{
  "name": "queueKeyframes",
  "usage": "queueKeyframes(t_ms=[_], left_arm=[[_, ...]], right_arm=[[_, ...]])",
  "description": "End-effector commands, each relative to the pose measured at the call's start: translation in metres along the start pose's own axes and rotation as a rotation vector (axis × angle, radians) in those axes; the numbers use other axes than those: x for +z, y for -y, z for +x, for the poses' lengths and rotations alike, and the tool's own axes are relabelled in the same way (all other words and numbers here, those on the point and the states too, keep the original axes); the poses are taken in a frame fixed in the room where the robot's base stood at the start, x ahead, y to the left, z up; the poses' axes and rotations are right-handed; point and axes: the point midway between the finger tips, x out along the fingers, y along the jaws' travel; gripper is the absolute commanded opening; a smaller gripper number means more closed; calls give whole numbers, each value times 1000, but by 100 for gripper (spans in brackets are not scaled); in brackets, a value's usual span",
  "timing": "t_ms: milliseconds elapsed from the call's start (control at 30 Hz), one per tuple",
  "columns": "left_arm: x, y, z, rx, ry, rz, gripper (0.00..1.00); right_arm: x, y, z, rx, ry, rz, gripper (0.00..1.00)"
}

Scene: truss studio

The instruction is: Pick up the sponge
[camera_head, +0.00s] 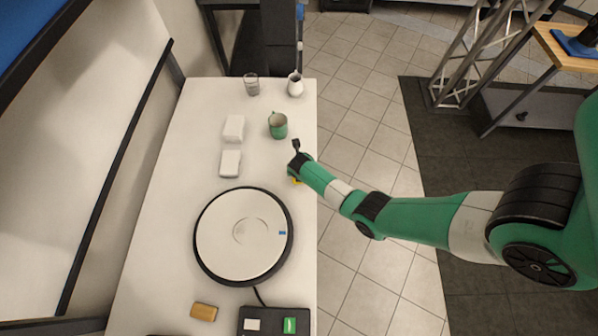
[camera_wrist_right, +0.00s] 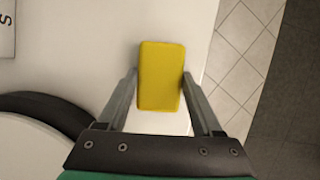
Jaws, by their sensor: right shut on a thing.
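The yellow sponge (camera_wrist_right: 161,75) sits between the two fingers of my right gripper (camera_wrist_right: 160,78) in the right wrist view. The fingers touch its left and right sides, and the gripper is shut on it. In the head view, only a small yellow bit of the sponge (camera_head: 296,180) shows under the wrist of my right arm, near the table's right edge. The wrist hides the rest of it there. I cannot tell whether the sponge is touching the table or lifted. My left gripper is in neither view.
A round white disc with a dark rim (camera_head: 215,232) lies on the white table (camera_head: 160,215). A green mug (camera_head: 278,127), a white jug (camera_head: 295,87), a glass (camera_head: 251,86) and two white blocks (camera_head: 230,163) stand farther back. A tan block (camera_head: 204,312) lies in front.

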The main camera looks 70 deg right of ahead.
Motion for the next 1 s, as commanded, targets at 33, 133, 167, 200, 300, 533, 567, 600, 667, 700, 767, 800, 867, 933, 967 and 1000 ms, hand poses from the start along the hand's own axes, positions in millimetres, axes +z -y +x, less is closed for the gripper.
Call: queueKeyframes(t_ms=[33, 133, 167, 200, 300, 533, 567, 600, 667, 700, 767, 800, 867, 933, 967, 1000], left_arm=[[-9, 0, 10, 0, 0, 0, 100], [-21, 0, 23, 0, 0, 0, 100], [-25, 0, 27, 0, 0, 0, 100], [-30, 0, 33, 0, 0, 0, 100], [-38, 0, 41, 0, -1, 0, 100], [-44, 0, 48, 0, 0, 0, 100], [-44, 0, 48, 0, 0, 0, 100], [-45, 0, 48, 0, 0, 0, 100], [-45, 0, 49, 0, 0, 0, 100], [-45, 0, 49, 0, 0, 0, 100], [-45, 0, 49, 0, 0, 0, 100], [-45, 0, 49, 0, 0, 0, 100], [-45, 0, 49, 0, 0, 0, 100], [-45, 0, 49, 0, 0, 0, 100], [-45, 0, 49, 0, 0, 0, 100], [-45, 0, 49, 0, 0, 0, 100]], right_arm=[[7, -1, -15, 2, 3, 1, 15], [-1, -4, -44, 4, 2, -3, 15], [-4, -5, -55, 4, 2, -4, 15], [-8, -7, -69, 5, 2, -5, 15], [-23, -12, -99, 5, 0, -6, 15], [-68, -21, -139, 3, 0, -5, 15], [-72, -22, -143, 3, 1, -4, 15], [-76, -23, -146, 2, 1, -4, 15], [-81, -24, -151, 2, 1, -2, 15], [-83, -25, -153, 2, 1, -2, 15], [-85, -25, -154, 1, 1, 0, 15], [-85, -25, -155, 1, 1, 1, 15], [-86, -25, -155, 0, 0, 2, 15], [-86, -25, -154, 0, 0, 2, 15], [-85, -25, -154, 0, 0, 2, 15], [-85, -25, -154, 0, 0, 2, 15]])
